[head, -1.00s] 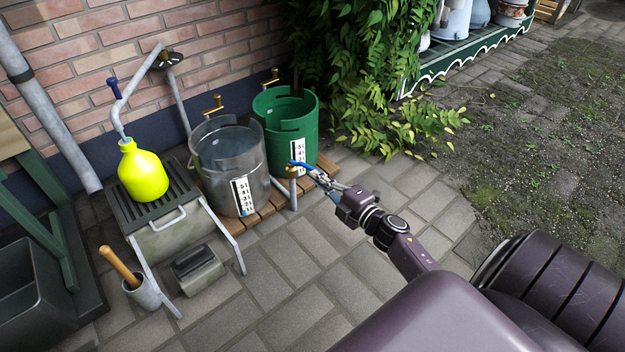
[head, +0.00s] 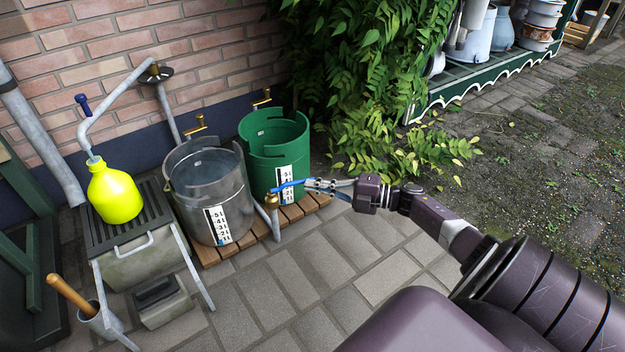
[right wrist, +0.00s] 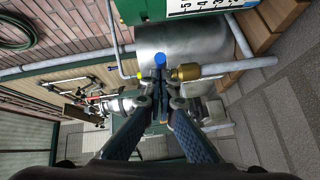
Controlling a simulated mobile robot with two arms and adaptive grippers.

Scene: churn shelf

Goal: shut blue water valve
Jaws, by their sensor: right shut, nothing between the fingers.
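The blue water valve is a brass tap on a grey standpipe in front of the buckets, with a blue lever handle (head: 285,186). In the head view the lever points right from the brass body (head: 272,200), slightly upward in the picture. My right gripper (head: 312,183) comes in from the right with its fingertips at the lever's free end. In the right wrist view its fingers (right wrist: 160,100) are together, with the blue lever end (right wrist: 160,59) just beyond the tips, beside the brass body (right wrist: 185,72). Whether they touch is unclear. My left gripper is not in view.
A yellow bottle (head: 114,193) stands on a grated stand at left. Leafy branches (head: 400,140) hang behind my right arm.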

